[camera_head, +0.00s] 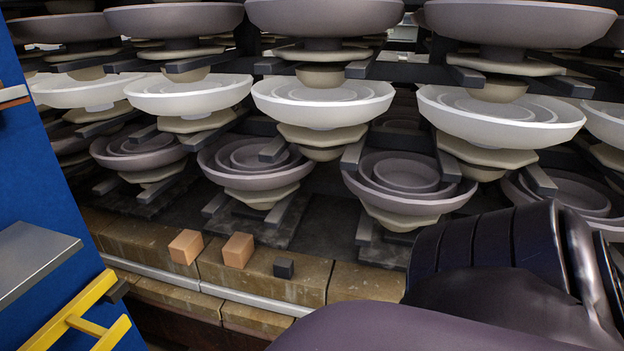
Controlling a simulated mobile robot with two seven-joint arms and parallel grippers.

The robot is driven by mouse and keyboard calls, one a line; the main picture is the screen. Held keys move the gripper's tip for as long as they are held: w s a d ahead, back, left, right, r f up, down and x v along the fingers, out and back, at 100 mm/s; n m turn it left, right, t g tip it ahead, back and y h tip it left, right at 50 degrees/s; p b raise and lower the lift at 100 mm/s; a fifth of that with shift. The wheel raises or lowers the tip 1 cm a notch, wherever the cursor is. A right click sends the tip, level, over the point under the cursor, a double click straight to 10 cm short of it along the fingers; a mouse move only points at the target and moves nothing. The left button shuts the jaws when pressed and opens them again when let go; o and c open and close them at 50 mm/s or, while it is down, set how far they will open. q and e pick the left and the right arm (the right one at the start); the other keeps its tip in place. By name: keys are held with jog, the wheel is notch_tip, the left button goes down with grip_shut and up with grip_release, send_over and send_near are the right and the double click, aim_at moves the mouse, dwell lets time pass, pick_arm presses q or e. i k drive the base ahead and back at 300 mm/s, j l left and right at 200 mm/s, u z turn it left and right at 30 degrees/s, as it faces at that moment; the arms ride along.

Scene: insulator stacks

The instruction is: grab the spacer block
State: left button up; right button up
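Three small blocks sit apart in a row on the tan brick ledge (345,287) at the front of the stacks. Two are orange-tan, a left block (186,247) and a middle block (238,251). The third is a smaller dark grey block (284,268) to their right. I cannot tell from the picture which of them is the spacer block. Nothing touches the blocks. Neither of my grippers shows. A dark ribbed arm part, which looks like mine, fills the lower right and hides the ledge's right end.
Shelves of grey and white insulator bowls (322,98) rise behind the ledge, the lowest row (405,180) close behind the blocks. A blue panel (40,190) with a grey plate (28,258) and a yellow frame (75,315) stands at left. Space above the blocks is clear.

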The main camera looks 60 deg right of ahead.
aim_at(283, 267)
jog(key=z, duration=1.75)
jog(key=k+u, duration=0.25)
jog(key=u, duration=0.2)
jog(key=k+j+u, duration=0.1)
jog(key=u, duration=0.3)
jog(key=k+j+u, duration=0.2)
jog(key=u, duration=0.25)
jog(key=k, duration=0.1)
